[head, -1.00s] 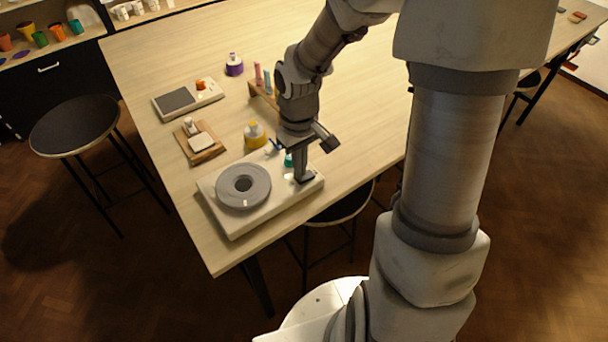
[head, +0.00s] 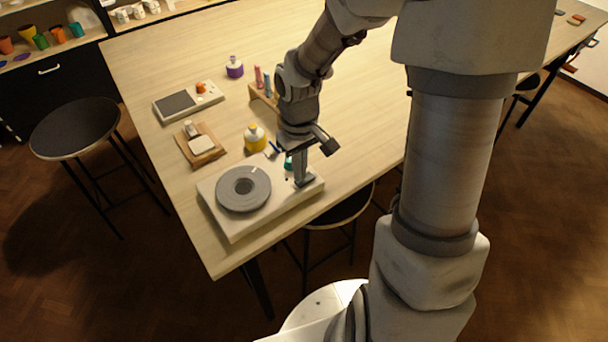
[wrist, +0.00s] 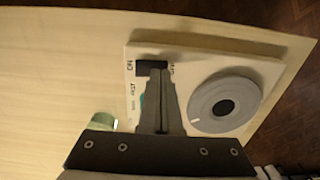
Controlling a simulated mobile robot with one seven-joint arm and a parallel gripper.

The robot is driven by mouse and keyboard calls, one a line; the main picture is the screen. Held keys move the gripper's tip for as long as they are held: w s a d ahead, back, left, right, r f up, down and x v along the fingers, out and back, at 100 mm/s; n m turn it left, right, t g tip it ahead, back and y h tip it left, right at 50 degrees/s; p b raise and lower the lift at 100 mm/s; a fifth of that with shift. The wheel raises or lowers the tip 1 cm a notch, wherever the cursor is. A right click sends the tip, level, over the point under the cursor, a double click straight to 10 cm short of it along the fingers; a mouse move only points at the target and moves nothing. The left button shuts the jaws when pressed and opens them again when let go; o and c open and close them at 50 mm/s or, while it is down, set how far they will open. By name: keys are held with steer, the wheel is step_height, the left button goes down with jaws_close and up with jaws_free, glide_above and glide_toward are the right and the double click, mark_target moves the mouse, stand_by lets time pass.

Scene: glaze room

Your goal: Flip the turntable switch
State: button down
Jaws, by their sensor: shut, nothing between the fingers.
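The turntable (head: 217,217) is a pale box with a round grey disc (head: 231,199) on top, at the table's near corner. In the wrist view its base (wrist: 190,56) carries printed labels, one reading like ON, beside a black rectangular part (wrist: 142,68) that looks like the switch. My gripper (head: 305,181) is shut and empty, pointing down at the right end of the base. In the wrist view its fingertips (wrist: 157,70) overlap the black part; I cannot tell whether they touch it. The fingers hide some of the panel, including part of a teal patch.
A scale (head: 205,91), a wooden board (head: 211,157), a purple bottle (head: 234,68) and a small rack (head: 262,95) are further back. Stools flank the table.

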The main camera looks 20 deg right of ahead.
step_height(320, 180, up, 6)
steer(key=p, duration=0.4)
steer(key=shift+p, duration=0.35)
